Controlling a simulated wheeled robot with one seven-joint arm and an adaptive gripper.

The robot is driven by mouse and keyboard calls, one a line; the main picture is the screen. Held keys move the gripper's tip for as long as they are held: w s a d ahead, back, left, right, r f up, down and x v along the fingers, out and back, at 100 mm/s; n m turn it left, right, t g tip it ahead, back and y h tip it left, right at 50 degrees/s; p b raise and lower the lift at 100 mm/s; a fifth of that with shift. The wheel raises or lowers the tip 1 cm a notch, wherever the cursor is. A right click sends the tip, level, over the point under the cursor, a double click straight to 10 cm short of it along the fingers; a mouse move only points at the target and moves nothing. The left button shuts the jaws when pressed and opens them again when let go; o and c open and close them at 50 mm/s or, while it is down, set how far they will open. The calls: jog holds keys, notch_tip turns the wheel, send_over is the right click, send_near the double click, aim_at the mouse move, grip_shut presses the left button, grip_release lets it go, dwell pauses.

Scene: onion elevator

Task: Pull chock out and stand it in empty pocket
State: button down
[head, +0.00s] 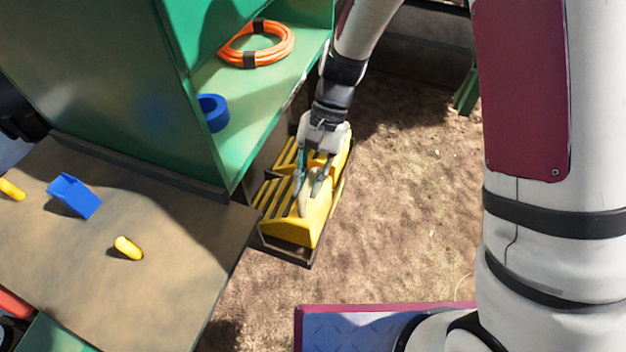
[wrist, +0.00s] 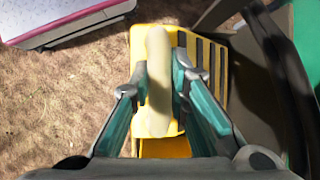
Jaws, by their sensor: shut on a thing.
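A yellow wedge chock (head: 290,232) with dark slots sits in a low dark metal holder (head: 290,257) beside the green cabinet. My gripper (head: 309,188) reaches down and is shut on the chock's pale raised grip. In the wrist view the fingers (wrist: 160,85) press on both sides of this pale grip (wrist: 157,75), with the slotted yellow face (wrist: 208,60) beside it. More yellow (head: 341,158) shows behind my gripper; I cannot tell whether it is a second chock. The chock is still low within the holder's frame. I cannot make out an empty pocket.
The green cabinet (head: 115,85) stands close left of the holder, with an orange cable coil (head: 280,50) and blue tape roll (head: 212,112) inside. A brown worktop (head: 170,285) carries a blue block (head: 74,195) and yellow pieces (head: 128,247). Bare ground lies right.

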jog(key=shift+f+b, duration=0.45)
jog(key=shift+f, duration=0.5)
jog(key=shift+s+d+f+b, duration=0.15)
jog(key=shift+f+b, duration=0.25)
jog(key=shift+f, duration=0.4)
jog(key=shift+d, duration=0.1)
jog(key=c, duration=1.4)
grip_release()
jog(key=shift+w+r, duration=0.25)
jog(key=v, duration=1.1)
jog(key=shift+r, duration=0.25)
